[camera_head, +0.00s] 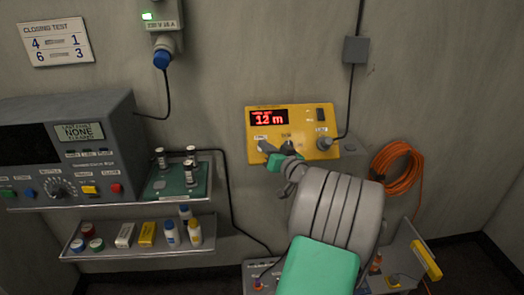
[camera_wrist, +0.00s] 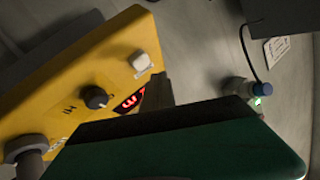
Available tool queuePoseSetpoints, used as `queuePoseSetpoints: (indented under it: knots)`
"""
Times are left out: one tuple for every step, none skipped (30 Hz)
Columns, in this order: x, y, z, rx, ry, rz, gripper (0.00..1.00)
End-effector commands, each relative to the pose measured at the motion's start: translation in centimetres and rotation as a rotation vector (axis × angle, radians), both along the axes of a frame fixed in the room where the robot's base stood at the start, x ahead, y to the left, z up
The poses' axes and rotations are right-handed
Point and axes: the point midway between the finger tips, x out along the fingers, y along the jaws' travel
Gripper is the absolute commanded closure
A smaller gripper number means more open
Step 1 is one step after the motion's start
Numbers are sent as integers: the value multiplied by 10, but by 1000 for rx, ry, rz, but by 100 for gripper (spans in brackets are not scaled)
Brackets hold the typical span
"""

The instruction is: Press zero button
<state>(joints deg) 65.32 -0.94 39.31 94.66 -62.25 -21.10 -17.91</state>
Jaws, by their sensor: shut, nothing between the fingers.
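The yellow box (camera_head: 309,117) on the wall has a red lit display reading about "12 m". A small pale square button (camera_wrist: 142,62), apparently the zero button, sits at one end of its face in the wrist view, clear of my gripper there. In the head view it lies at the lower left of the face, by my gripper (camera_head: 272,158). My gripper is shut and empty, close to the box's lower left. I cannot tell whether it touches the face. A dark knob (camera_wrist: 95,97) sits mid-face. My gripper's green body covers the lower wrist view and part of the display.
An orange cable coil (camera_head: 398,168) hangs further right. A grey instrument (camera_head: 75,140) and shelves with small bottles stand left. Bare wall surrounds the box's top.

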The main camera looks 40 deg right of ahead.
Motion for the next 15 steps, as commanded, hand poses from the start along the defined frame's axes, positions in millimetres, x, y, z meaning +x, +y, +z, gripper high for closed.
queuePoseSetpoints:
  knots:
    - [3, -2, -9, 0, 0, 0, 100]
    - [5, -3, -10, 0, 0, 1, 100]
    - [6, -4, -11, 0, 0, 1, 100]
    - [7, -5, -11, 0, 0, 1, 100]
    - [8, -5, -11, 0, 0, 1, 100]
    - [9, -5, -11, 0, 0, 1, 100]
    - [9, -6, -11, 0, 0, 1, 100]
    - [9, -6, -10, 0, -1, 1, 100]
    - [9, -6, -10, 0, -1, 1, 100]
    - [9, -6, -10, 0, 0, 0, 100]
    - [9, -6, -10, 0, 0, 0, 100]
    - [9, -6, -10, 0, 0, 0, 100]
    - [9, -6, -10, 0, 0, 0, 100]
    - [9, -6, -10, 0, 0, 0, 100]
    - [9, -6, -10, 0, 0, 0, 100]
